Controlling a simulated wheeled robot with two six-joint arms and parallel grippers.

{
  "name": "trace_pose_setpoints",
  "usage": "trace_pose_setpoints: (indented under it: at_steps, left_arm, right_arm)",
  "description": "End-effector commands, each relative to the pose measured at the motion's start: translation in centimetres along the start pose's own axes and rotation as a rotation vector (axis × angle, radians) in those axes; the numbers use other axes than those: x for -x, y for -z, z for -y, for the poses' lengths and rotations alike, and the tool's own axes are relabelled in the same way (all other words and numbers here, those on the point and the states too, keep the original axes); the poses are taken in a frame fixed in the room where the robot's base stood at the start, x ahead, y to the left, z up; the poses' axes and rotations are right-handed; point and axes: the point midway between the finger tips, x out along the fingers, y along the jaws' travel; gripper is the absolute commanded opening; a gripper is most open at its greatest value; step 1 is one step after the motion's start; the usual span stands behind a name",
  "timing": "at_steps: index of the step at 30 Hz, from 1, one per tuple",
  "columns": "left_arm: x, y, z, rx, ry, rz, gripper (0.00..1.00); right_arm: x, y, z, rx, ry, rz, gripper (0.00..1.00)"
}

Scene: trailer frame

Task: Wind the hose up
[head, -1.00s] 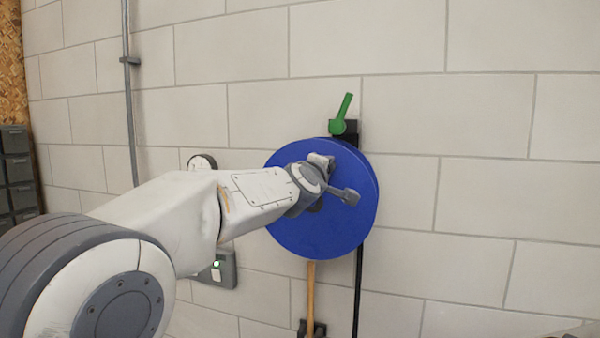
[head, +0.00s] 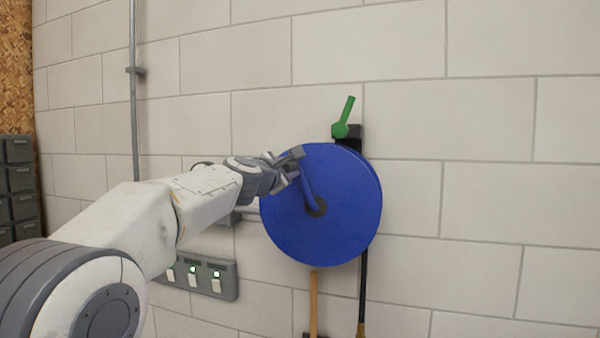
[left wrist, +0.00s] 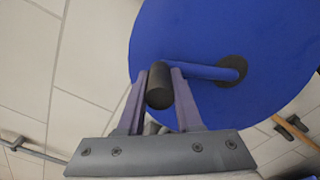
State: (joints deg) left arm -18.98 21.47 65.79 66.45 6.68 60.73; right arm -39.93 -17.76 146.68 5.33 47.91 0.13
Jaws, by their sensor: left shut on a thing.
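The blue hose reel (head: 335,220) is mounted on the block wall in the head view, and its disc fills the upper right of the left wrist view (left wrist: 190,30). A blue crank arm (head: 308,188) runs from the dark hub (head: 316,207) up and left to a dark handle (left wrist: 159,86). My left gripper (head: 292,166) is shut on this handle, with a finger on each side of it, at the upper left of the disc. A green lever (head: 345,118) stands tilted right above the reel. I see no hose clearly. My right gripper is not in view.
A switch panel with green lights (head: 200,277) is on the wall below my left arm. A vertical conduit (head: 134,90) runs up the wall at left. Grey drawers (head: 17,185) stand at the far left. A wooden handle (head: 313,300) and a black pole (head: 362,290) hang below the reel.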

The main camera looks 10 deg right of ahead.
Motion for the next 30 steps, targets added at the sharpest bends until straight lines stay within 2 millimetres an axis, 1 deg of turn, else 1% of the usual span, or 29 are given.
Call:
trace_pose_setpoints:
  at_steps: [1, 9, 16, 29, 30]
  left_arm:
    - [0.0, 0.8, -0.3, 0.031, -0.010, -0.006, 0.00]
    - [0.0, 2.3, -0.5, 0.164, -0.009, -0.006, 0.00]
    - [0.0, 2.8, -0.5, 0.210, -0.009, -0.007, 0.00]
    - [0.0, 2.9, -0.4, 0.216, -0.007, -0.009, 0.00]
    - [0.0, 2.9, -0.4, 0.216, -0.007, -0.009, 0.45]
  right_arm:
    - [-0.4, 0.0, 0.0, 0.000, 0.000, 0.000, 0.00]
    - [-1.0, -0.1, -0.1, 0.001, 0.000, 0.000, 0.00]
    - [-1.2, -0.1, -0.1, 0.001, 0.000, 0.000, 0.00]
    - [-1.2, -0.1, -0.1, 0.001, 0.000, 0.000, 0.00]
    - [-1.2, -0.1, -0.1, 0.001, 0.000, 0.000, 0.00]
